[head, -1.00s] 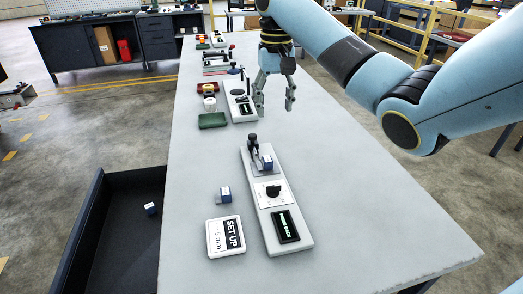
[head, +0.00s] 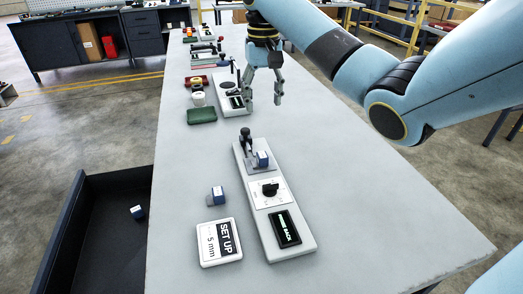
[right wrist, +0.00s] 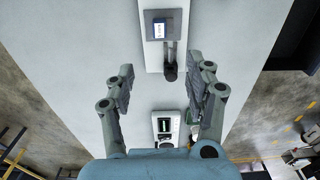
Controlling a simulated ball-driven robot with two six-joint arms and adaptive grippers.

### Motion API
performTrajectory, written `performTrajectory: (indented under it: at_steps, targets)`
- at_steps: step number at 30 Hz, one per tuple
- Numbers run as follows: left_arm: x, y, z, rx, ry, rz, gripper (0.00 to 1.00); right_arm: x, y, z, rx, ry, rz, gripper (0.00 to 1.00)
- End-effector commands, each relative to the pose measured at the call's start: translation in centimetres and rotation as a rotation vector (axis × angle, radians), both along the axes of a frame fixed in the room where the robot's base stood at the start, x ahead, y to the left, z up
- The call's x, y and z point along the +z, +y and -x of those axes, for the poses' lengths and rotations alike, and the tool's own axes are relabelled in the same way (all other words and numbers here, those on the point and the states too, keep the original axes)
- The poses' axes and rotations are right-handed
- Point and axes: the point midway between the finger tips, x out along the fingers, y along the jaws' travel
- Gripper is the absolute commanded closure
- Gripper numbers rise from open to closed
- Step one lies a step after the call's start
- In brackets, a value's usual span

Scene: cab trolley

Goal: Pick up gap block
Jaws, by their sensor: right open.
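Three small blue-and-white blocks show in the head view; I cannot tell which the task calls the gap block. One block (head: 217,195) lies on the table above the "SET UP 5 mm" card (head: 219,242). Another block (head: 262,159) sits on the long white fixture (head: 258,194), beside its black post; this block also shows in the right wrist view (right wrist: 159,29). A third block (head: 137,212) lies in the dark open drawer (head: 107,215). My right gripper (head: 264,98) is open and empty above the table, beyond the fixture. My left gripper is out of view.
The fixture carries a black dial (head: 270,189) and a small display (head: 284,228). A second white device (head: 233,103), a green tray (head: 201,116) and other items stand farther back at the left. The table's right side is clear.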

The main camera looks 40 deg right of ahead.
Motion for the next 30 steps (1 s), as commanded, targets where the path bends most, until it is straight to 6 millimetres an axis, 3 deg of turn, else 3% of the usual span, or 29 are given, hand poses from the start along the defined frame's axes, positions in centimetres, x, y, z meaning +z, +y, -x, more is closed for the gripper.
performTrajectory:
  at_steps: [3,12,30]
  targets:
    - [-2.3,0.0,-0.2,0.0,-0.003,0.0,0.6,-2.4,0.0,0.0,0.0,0.002,0.0,0.46]
    - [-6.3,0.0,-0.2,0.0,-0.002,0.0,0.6,-6.5,0.0,0.1,0.0,0.004,0.0,0.46]
    - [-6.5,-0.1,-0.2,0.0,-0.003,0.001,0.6,-13.5,-0.1,-0.2,0.0,0.007,-0.002,0.46]
